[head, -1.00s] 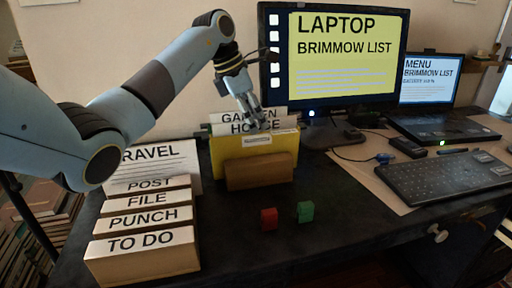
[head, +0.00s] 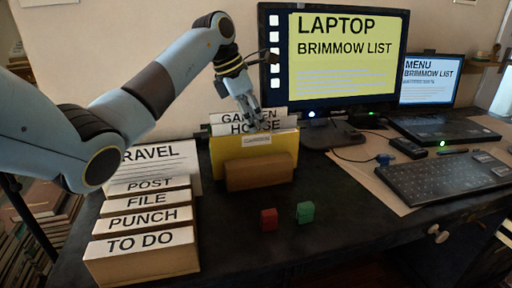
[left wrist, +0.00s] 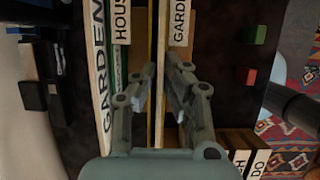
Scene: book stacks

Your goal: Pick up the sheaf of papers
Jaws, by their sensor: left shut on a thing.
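The sheaf of papers appears to be the thin yellow upright bundle (head: 284,141) with a small white label on its front. It stands behind a brown wooden block (head: 258,171) on the dark desk. In the left wrist view its pale top edge (left wrist: 161,50) runs between the fingers. My left gripper (head: 249,108) reaches down from above and is shut on that thin edge; it also shows in the left wrist view (left wrist: 161,105). The exact contact is partly hidden by the fingers. My right gripper is not in view.
GARDEN (head: 273,111) and HOUSE (head: 284,123) cards stand close behind the bundle. A row of labelled boxes (head: 145,268) is at left. Red (head: 268,220) and green (head: 305,212) blocks lie in front. A monitor (head: 352,50) stands right of my gripper.

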